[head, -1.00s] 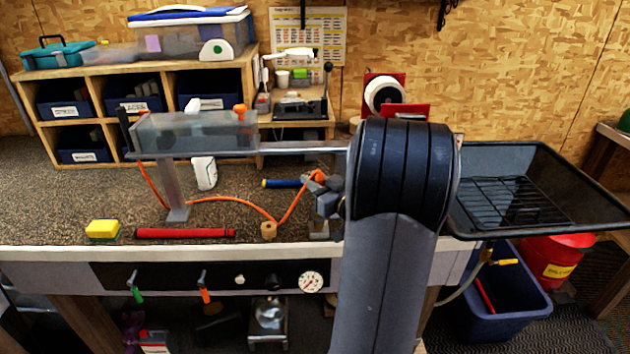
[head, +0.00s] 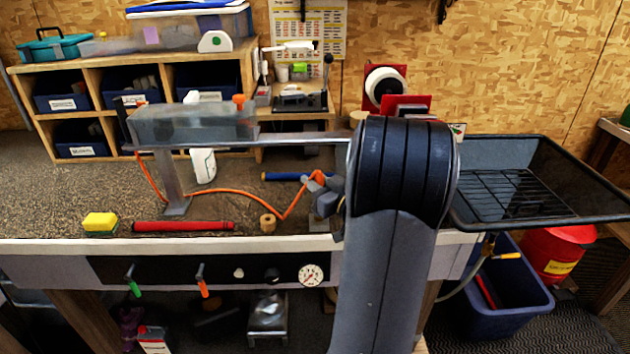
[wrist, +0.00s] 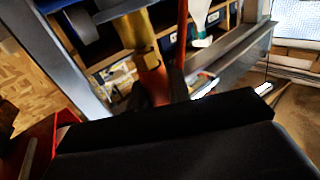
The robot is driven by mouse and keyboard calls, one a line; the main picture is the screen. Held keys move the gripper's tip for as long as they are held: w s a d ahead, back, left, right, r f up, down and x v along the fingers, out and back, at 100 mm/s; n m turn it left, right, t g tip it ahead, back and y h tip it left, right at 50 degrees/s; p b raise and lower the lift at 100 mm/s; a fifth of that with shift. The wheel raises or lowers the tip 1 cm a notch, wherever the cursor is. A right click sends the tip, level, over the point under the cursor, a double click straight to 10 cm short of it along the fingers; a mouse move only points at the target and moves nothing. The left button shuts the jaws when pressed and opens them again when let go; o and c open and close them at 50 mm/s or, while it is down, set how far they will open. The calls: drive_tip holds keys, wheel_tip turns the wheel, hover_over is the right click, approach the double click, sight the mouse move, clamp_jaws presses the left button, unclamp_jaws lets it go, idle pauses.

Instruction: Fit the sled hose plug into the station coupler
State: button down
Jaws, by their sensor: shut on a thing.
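My gripper (head: 322,184) is low over the bench, left of my arm, and shut on the orange hose plug (head: 318,177). In the wrist view the plug (wrist: 154,82) sits between the dark fingertips (wrist: 160,92). A yellow brass-coloured fitting (wrist: 137,32) lines up with the plug's far end; whether it belongs to the plug or the coupler I cannot tell. The orange hose (head: 230,193) runs from the clear sled box (head: 195,126) across the bench to the plug. I cannot make out the station coupler in the head view; my arm hides part of the bench.
A rail (head: 305,136) extends right from the sled. A red grip (head: 183,226), sponge (head: 100,222), tape roll (head: 267,222) and blue grip (head: 285,176) lie on the bench. A black tray (head: 590,215) is at right. A red-framed white spool (head: 385,86) stands behind my arm.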

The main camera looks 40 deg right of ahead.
drive_tip(key=shift+f, duration=0.25)
drive_tip(key=c, duration=1.2)
unclamp_jaws()
drive_tip(key=shift+c, duration=0.2)
drive_tip(key=s+b, duration=0.1)
drive_tip(key=s, duration=1)
drive_tip(key=shift+w, duration=0.15)
drive_tip(key=w, duration=1)
drive_tip(key=shift+w+p, duration=0.35)
drive_tip(key=shift+p, duration=0.05)
drive_tip(key=shift+r+p, duration=0.35)
drive_tip(key=shift+r, duration=0.1)
drive_tip(key=shift+f, duration=0.2)
